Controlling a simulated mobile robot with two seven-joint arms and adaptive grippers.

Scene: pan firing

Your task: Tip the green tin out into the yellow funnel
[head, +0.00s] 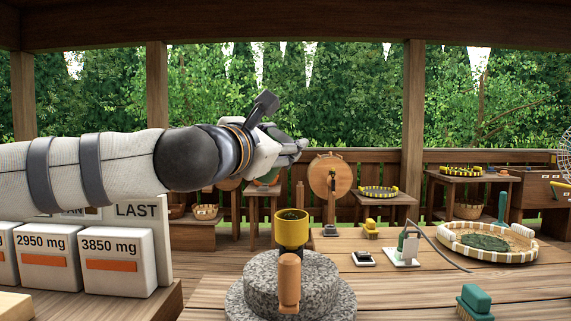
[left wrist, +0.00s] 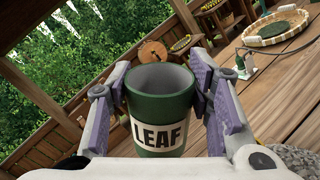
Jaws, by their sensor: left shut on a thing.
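My left gripper (head: 290,147) is raised above and behind the stone mill, seen from the side in the head view. In the left wrist view its two purple-padded fingers are shut on the green tin (left wrist: 162,105), which bears a LEAF label. The tin's mouth faces up in that view, but the scene behind is slanted, so the tin looks tilted. Its visible inner wall is bare grey; its bottom is hidden. My right gripper is not in view.
The grey stone mill (head: 265,275) has a wooden handle (head: 289,283) in front of the funnel. A shallow round basket (head: 520,248) with green leaf, a green brush (head: 475,300) and small devices lie to the right. White weight blocks (head: 117,262) stand at left.

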